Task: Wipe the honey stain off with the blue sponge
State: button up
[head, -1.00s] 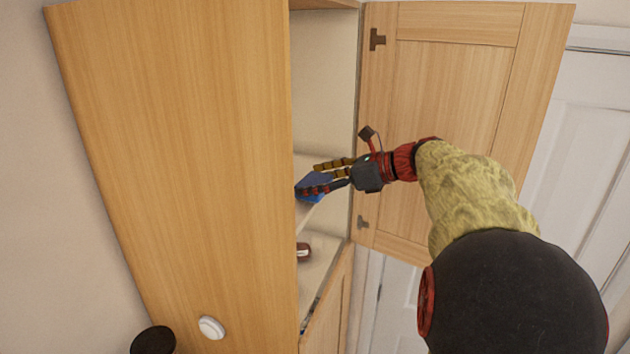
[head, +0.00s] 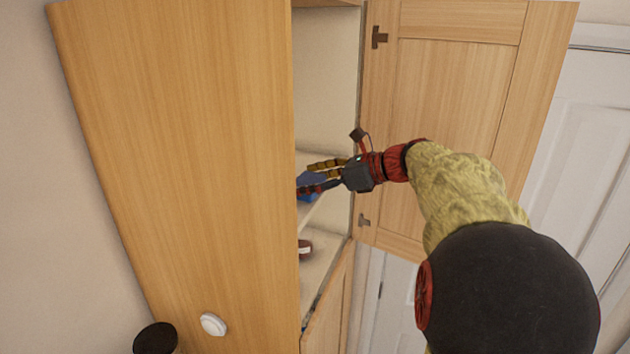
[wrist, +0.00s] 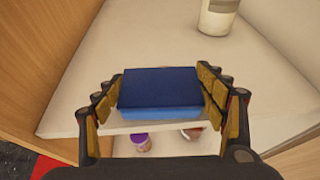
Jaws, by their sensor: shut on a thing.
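The blue sponge (wrist: 160,92) is a flat block, dark blue on top and lighter blue on its near side. My gripper (wrist: 160,90) is shut on it, with the fingers along its left and right sides. In the head view my gripper (head: 318,178) reaches into the open cabinet, and the sponge (head: 310,186) shows partly behind the fingers. In the wrist view the sponge is over the front edge of a pale shelf (wrist: 120,45). I cannot tell whether it touches the shelf. No honey stain shows in either view.
A white container (wrist: 217,16) stands at the back of the shelf. A purple-lidded item (wrist: 140,142) and a reddish item (wrist: 191,133) are lower down. The open cabinet door (head: 450,120) is behind my arm; a wooden side panel (head: 190,150) hides much of the interior.

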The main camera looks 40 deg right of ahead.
jog(key=shift+w+a+f+p, duration=0.1)
jog(key=shift+w+a+p, duration=0.1)
jog(key=shift+w+a, duration=0.35)
jog(key=shift+w+a+r+p, duration=0.1)
jog(key=shift+w+a+p, duration=0.15)
jog(key=shift+w, duration=0.6)
jog(key=shift+w+a+f+p, duration=0.15)
jog(key=shift+w+a, duration=0.3)
jog(key=shift+w, duration=0.25)
jog(key=shift+w+a+p, duration=0.35)
jog(key=shift+w+a, duration=0.1)
jog(key=shift+w, duration=0.25)
jog(key=shift+w+a+p, duration=0.35)
jog(key=shift+w+a, duration=0.05)
jog(key=shift+w, duration=0.3)
jog(key=shift+s+d, duration=0.1)
